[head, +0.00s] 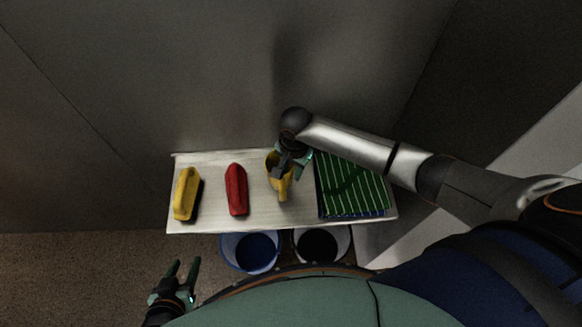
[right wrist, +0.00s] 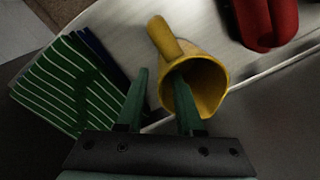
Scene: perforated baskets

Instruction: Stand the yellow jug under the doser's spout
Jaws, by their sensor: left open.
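The yellow jug (head: 271,166) stands on the pale shelf, right of the red object; its handle points toward me in the head view. In the right wrist view the jug (right wrist: 212,72) shows its open mouth and handle. My right gripper (head: 296,172) is at the jug, partly covering it. In the right wrist view the right gripper (right wrist: 160,82) has its fingers apart, one over the jug's mouth and one outside its rim; contact is unclear. My left gripper (head: 185,266) is open and empty, below the shelf's left part. I cannot make out a doser or spout.
On the pale shelf (head: 212,160) lie a yellow block-like object (head: 185,192), a red one (head: 236,190) and a green striped stack (head: 352,190). A blue bin (head: 228,254) and a pale-rimmed dark bin (head: 344,250) stand below the front edge. A wall rises behind.

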